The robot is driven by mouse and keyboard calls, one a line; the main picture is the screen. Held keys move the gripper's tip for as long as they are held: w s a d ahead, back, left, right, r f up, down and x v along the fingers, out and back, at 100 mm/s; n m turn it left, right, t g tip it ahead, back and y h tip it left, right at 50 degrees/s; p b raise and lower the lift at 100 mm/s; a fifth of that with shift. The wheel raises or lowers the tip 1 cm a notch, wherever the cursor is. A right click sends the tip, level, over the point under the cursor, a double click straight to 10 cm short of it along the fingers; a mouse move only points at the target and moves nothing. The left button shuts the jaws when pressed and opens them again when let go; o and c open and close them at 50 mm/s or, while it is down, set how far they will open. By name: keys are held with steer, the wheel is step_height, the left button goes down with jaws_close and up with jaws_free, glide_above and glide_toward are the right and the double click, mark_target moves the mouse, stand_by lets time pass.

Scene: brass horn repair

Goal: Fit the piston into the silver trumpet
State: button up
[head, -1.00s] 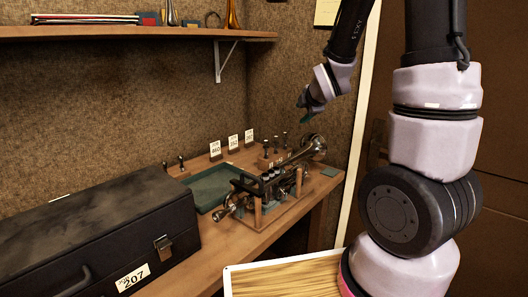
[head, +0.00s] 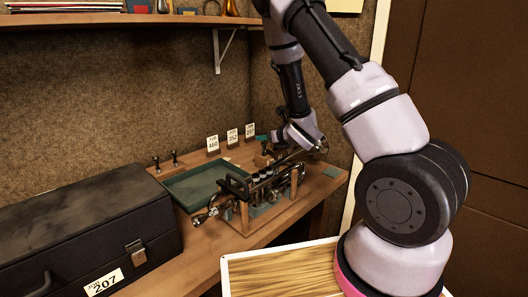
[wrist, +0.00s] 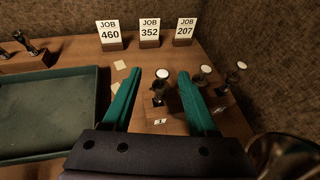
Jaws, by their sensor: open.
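The silver trumpet (head: 262,190) lies in a wooden stand on the bench, its bell to the right; part of the bell shows in the wrist view (wrist: 292,155). Several pistons stand upright in a small wooden block behind it. In the wrist view one piston (wrist: 160,84) stands between my spread fingers, with a visible gap on both sides. Two more, a middle piston (wrist: 203,76) and a right piston (wrist: 236,74), stand right of it. My gripper (wrist: 158,76) is open, green-fingered and empty. In the head view my wrist partly hides the block.
A green-lined tray (head: 196,205) lies left of the trumpet. Job cards 460 (wrist: 109,32), 352 (wrist: 149,31) and 207 (wrist: 185,30) stand behind. A black case (head: 75,235) fills the front left.

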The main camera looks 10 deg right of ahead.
steer(key=x, duration=0.6)
steer(key=shift+d, duration=0.15)
steer(key=shift+w+f, duration=0.1)
steer(key=shift+w, duration=0.05)
jaws_close()
